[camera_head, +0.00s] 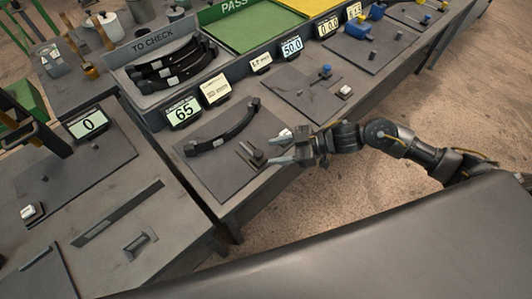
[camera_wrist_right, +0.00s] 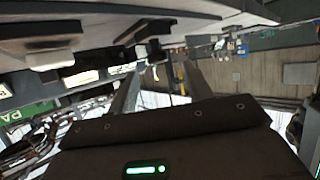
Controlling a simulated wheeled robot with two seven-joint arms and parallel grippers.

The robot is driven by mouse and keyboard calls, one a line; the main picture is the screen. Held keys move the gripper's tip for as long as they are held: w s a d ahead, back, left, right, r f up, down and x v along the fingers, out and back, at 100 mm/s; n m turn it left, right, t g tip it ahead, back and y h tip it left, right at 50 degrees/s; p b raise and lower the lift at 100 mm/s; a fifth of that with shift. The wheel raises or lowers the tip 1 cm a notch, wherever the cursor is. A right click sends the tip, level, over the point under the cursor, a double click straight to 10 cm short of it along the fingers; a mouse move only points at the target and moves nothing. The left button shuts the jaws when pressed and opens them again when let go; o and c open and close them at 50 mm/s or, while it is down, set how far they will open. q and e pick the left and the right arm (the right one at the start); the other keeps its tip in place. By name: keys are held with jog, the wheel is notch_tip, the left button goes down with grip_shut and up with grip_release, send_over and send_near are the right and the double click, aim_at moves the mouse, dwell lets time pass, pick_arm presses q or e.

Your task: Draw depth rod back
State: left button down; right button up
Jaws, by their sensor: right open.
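My right gripper (camera_head: 281,148) reaches in from the right over the front edge of the plate below the "65" display. Its pale fingers are apart, with nothing seen between them. A small dark fixture with a short rod-like part (camera_head: 252,155) sits on that plate, just left of the fingertips. I take it for the depth rod, but it is too small to be certain. A gap or contact with the fingers cannot be told. In the right wrist view the two fingers (camera_wrist_right: 160,92) stand apart. My left gripper is not in view.
A curved black leaf spring (camera_head: 228,132) lies on the same plate (camera_head: 205,170). The "65" display (camera_head: 182,112) stands behind it. A "TO CHECK" tray (camera_head: 150,97) holds several springs. A slotted plate (camera_head: 118,212) is at the left. Bare floor lies right of the bench.

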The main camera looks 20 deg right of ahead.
jog(key=b+v, duration=0.1)
jog(key=v, duration=0.5)
jog(key=shift+d, duration=0.25)
jog(key=shift+s, duration=0.15)
